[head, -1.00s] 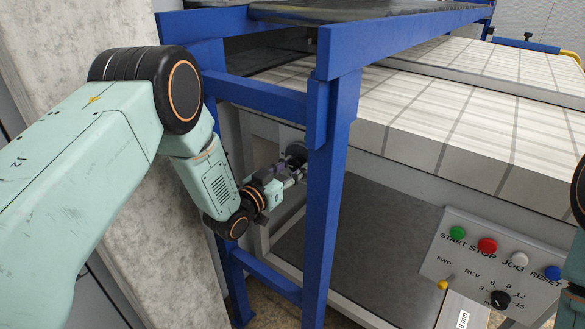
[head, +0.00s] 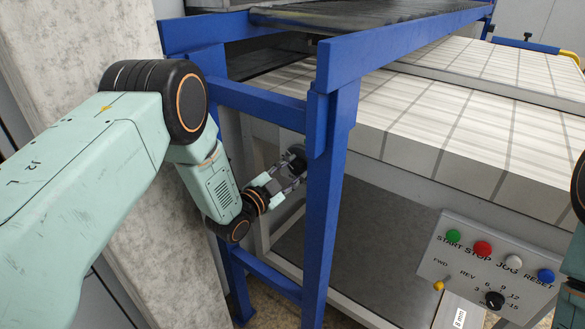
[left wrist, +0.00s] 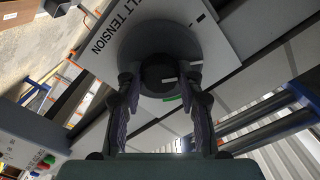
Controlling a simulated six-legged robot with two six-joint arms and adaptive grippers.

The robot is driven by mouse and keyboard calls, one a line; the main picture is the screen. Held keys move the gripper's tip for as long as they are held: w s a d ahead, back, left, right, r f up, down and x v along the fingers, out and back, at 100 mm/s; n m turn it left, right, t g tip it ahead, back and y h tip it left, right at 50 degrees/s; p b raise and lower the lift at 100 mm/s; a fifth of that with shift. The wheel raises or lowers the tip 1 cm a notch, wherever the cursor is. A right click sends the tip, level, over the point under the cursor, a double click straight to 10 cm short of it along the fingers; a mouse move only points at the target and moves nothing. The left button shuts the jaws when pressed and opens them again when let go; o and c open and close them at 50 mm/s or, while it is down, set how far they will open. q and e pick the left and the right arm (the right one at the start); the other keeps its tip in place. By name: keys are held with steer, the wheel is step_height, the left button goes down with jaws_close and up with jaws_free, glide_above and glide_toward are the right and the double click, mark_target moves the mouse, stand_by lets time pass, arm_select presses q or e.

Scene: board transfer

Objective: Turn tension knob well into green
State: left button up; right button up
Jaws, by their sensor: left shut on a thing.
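The tension knob (left wrist: 158,70) is dark and round, in front of a dark disc on a white panel (left wrist: 110,45) lettered with "TENSION" in the left wrist view. A small green mark (left wrist: 172,98) shows just below the knob, and white marks show on the knob's side and near the right fingertip. My left gripper (left wrist: 158,80) is shut on the knob, one finger on each side. In the head view my left gripper (head: 290,180) reaches behind the blue post to the dark knob (head: 297,156). The pointer's exact reading is unclear. My right gripper is out of view.
A blue frame post (head: 328,200) and crossbar (head: 255,100) stand close around my left arm. A stone-like column (head: 150,230) is behind the arm. A control panel (head: 490,262) with coloured buttons and a small dial is at lower right.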

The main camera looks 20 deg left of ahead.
arm_select(q)
steer(key=m+p, duration=0.1)
steer(key=m, duration=0.3)
steer(key=shift+r+m, duration=0.1)
steer(key=shift+m, duration=0.3)
steer(key=m+p, duration=0.1)
steer(key=m, duration=0.2)
steer(key=shift+d+m, duration=0.1)
steer(key=shift+m, duration=0.2)
steer(key=m+p, duration=0.1)
steer(key=m, duration=0.3)
steer(key=shift+m, duration=1.5)
steer(key=o, duration=1.2)
steer(key=shift+s, duration=0.1)
